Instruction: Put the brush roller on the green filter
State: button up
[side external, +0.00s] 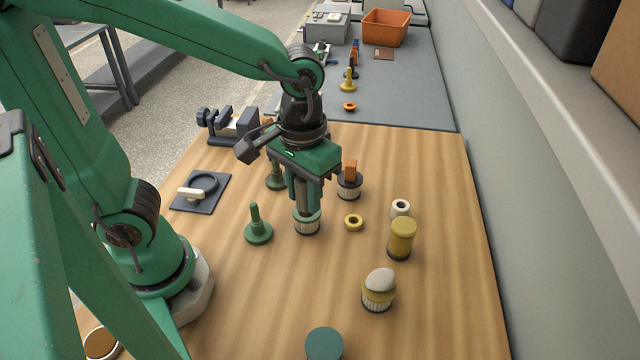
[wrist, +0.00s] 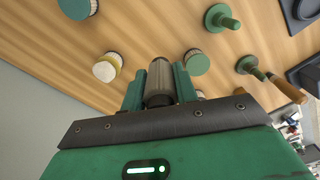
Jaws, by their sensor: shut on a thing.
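My gripper (side external: 304,200) is shut on the brush roller (side external: 302,199), a grey-brown upright cylinder. In the wrist view the roller (wrist: 159,82) stands between the green fingers. A green-topped filter with pale pleats (side external: 307,225) stands on the table directly below the roller in the side view. In the wrist view this filter's green top (wrist: 197,63) shows to the right of the roller, partly behind a finger. I cannot tell whether roller and filter touch. Another round teal-topped piece (side external: 324,342) stands at the front edge of the side view.
Two green spindles (side external: 258,228) (side external: 276,178) stand left of the gripper. A dark filter with an orange block (side external: 350,184), a yellow ring (side external: 354,222), a yellow cylinder (side external: 401,240) and a stone-topped filter (side external: 378,296) stand to the right. A black plate (side external: 215,202) lies left.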

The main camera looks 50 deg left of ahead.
jog(key=shift+s+d, duration=0.25)
send_near(307, 219)
jog(key=shift+w+a+f, duration=0.2)
jog(key=shift+w+a, duration=0.05)
jog(key=shift+a, duration=0.25)
jog(key=shift+w+a+f, duration=0.2)
jog(key=shift+w+a, duration=0.05)
jog(key=shift+a, duration=0.25)
jog(key=shift+f, duration=0.1)
jog(key=shift+f, duration=1.9)
jog(key=shift+f, duration=0.1)
jog(key=o, duration=1)
jog(key=shift+c, duration=0.2)
